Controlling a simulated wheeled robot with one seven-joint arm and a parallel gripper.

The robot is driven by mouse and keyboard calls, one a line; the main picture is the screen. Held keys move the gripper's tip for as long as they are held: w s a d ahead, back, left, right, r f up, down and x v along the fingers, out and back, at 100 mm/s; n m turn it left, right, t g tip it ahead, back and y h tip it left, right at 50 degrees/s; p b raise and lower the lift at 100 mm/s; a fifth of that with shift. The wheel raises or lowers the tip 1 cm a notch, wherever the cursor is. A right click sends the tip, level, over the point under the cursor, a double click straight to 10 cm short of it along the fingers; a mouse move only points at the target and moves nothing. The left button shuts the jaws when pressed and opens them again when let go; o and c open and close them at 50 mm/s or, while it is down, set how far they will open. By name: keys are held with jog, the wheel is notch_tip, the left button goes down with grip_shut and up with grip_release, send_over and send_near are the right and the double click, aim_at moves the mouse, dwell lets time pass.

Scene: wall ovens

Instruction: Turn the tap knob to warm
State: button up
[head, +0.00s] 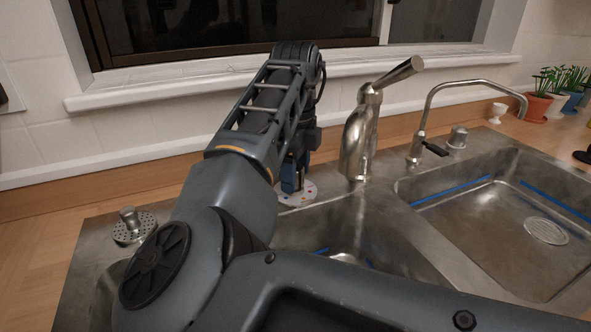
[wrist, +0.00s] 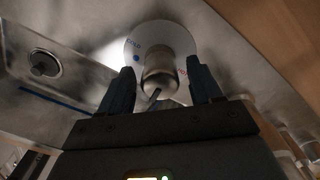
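The tap knob (wrist: 159,73) is a rounded metal knob on a white round dial (wrist: 185,42), with blue lettering at its upper left and red marks at its right in the wrist view. A dark pointer line shows at the knob's lower side. My gripper (wrist: 162,82) is open, one finger on each side of the knob, with visible gaps between. In the head view my gripper (head: 293,182) is low over the dial (head: 298,196), and the knob is hidden behind it. The metal tap (head: 358,140) stands just right of my gripper, its lever pointing up and right.
A thin curved faucet (head: 424,115) stands further right. Two sink basins lie in front, the right basin (head: 540,230) empty with a drain. A perforated metal fitting (head: 131,226) sits at left. Potted plants (head: 540,100) stand at far right. The window sill (head: 180,85) runs behind my arm.

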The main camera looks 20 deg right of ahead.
jog(key=c, duration=1)
jog(key=shift+r+p, duration=0.15)
jog(key=shift+p, duration=0.25)
jog(key=shift+n+p, duration=0.3)
jog(key=o, duration=1)
jog(key=shift+r, duration=3.8)
